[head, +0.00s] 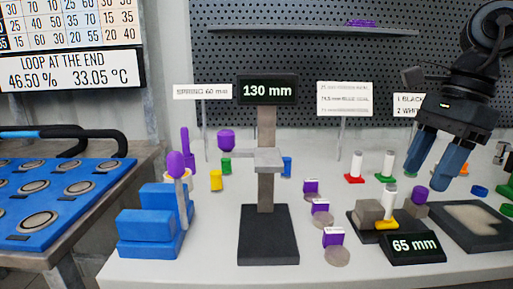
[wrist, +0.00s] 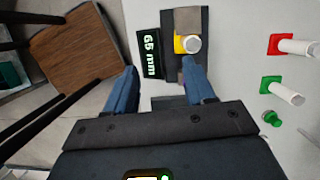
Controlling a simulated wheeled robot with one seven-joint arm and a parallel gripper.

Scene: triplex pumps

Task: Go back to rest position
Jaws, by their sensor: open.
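My gripper (head: 439,163) hangs at the right in the head view, above the table's right part, with its two blue fingers apart and nothing between them. In the wrist view the gripper (wrist: 160,88) is open, pointing down near the dark fixture. That fixture (head: 362,232) carries a grey block, a white cylinder on a yellow base (head: 387,212), and a "65 mm" display (head: 414,246) at its front. The yellow-based piece also shows in the wrist view (wrist: 188,44). A purple-topped piece (head: 420,195) stands beside it, below the fingers.
A gauge stand with a "130 mm" display (head: 268,90) rises mid-table. Blue stepped blocks (head: 150,232) stand at the left. White cylinders on red (head: 355,179) and green (head: 385,177) bases stand behind the fixture. A dark tray (head: 440,227) lies at the right. A perforated panel (head: 300,60) backs the table.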

